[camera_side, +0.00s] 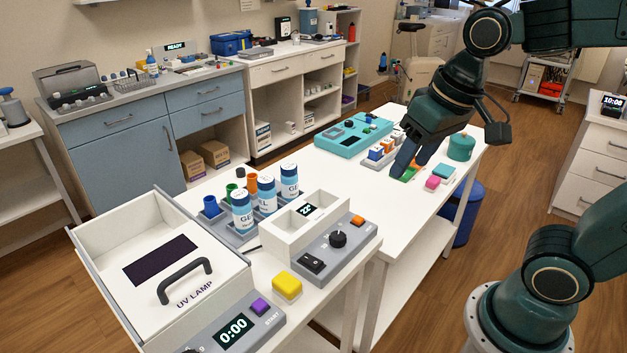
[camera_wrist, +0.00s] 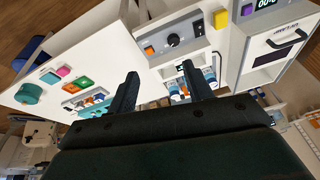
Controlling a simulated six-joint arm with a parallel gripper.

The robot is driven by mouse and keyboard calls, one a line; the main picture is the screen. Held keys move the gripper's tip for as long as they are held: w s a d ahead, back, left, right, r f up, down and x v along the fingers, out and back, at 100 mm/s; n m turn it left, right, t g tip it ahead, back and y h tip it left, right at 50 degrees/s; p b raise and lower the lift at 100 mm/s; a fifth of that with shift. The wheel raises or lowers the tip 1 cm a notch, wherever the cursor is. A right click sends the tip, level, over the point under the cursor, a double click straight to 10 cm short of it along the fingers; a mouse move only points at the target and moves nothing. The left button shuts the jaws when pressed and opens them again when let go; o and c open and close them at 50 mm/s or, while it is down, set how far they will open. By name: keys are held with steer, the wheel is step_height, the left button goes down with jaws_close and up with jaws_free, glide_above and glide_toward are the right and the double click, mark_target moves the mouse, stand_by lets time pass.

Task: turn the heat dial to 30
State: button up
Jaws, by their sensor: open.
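The heat dial (camera_side: 338,239) is a round black knob on the sloped grey front of a small white heater unit (camera_side: 283,222). A small display (camera_side: 307,210) on the unit seems to read 22, though the digits are tiny. The dial also shows in the wrist view (camera_wrist: 172,40), above and beyond the fingers. My gripper (camera_side: 405,167) is open and empty, pointing down over the far part of the white table, well behind and to the right of the dial. In the wrist view my gripper (camera_wrist: 160,82) shows two dark fingers spread apart, touching nothing I can make out.
A black rocker switch (camera_side: 312,263) and an orange button (camera_side: 357,221) flank the dial. Labelled bottles (camera_side: 266,193) stand behind the unit. The UV lamp box (camera_side: 160,262) and a yellow block (camera_side: 287,286) are in front. A turquoise device (camera_side: 350,137) and coloured blocks lie near my gripper.

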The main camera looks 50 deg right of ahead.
mark_target(338, 235)
steer(key=w+a+f+m+g, duration=0.3)
steer(key=w+f, duration=0.3)
steer(key=w, duration=0.5)
steer(key=shift+w+f+m+g, duration=0.2)
steer(key=shift+w+m+g, duration=0.1)
steer(key=shift+m+g, duration=0.15)
step_height(338, 235, down, 14)
steer(key=shift+r, duration=0.1)
stand_by(0.3)
steer(key=c, duration=1)
